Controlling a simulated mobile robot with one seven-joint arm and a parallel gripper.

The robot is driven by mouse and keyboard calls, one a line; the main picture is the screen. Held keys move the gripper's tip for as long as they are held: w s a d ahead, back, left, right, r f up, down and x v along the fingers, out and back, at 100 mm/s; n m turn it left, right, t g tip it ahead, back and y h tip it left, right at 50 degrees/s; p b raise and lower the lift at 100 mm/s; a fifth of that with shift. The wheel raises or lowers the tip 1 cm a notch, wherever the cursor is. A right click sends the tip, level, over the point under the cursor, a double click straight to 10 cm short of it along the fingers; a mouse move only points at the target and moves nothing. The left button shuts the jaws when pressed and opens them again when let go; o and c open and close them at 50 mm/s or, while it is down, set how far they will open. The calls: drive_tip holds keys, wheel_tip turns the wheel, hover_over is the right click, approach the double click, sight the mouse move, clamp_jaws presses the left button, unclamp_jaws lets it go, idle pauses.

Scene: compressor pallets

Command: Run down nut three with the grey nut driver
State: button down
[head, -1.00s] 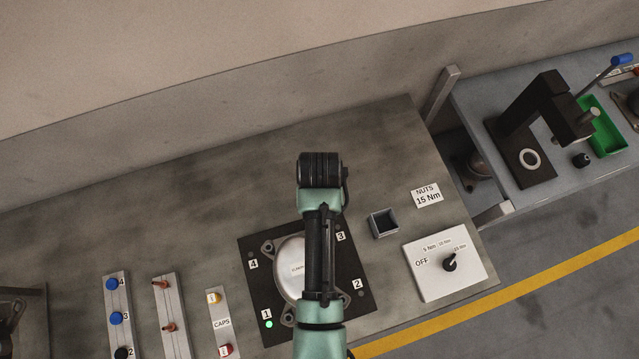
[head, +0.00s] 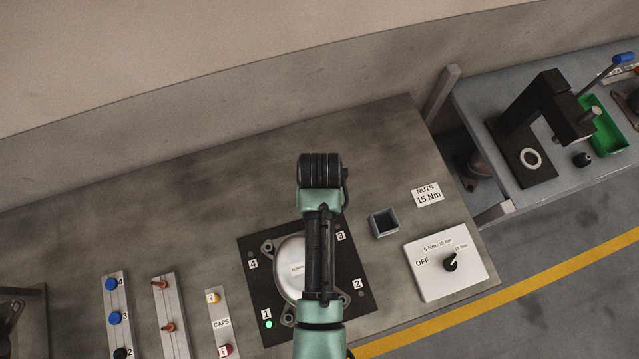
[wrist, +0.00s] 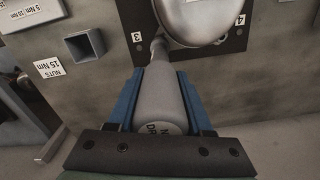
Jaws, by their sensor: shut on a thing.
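My gripper (wrist: 165,115) is shut on the grey nut driver (wrist: 168,98) in the wrist view, its blue fingers on either side of the body. The driver's narrow tip points at the compressor's edge by the label 3 (wrist: 138,37); whether it touches the nut there is hidden. The silver compressor (head: 291,262) stands on a black plate (head: 248,243) with corners labelled 1 to 4. A green light glows beside label 1 (head: 266,314); the lamps by 2 and 4 look dark. In the head view my arm hides the driver and part of the compressor.
A dial box (head: 450,262) with its knob stands right of the plate, near the NUTS 15 Nm card (head: 428,195). A small grey square bin (head: 384,223) lies between. Racks of blue knobs (head: 116,318), red pins (head: 170,328) and caps (head: 220,323) stand left. The bench's back left is clear.

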drive_tip(key=shift+s+f, duration=0.1)
drive_tip(key=shift+f, duration=0.25)
idle(1.7)
drive_tip(key=shift+r+p, duration=1.2)
drive_tip(key=shift+r, duration=1.4)
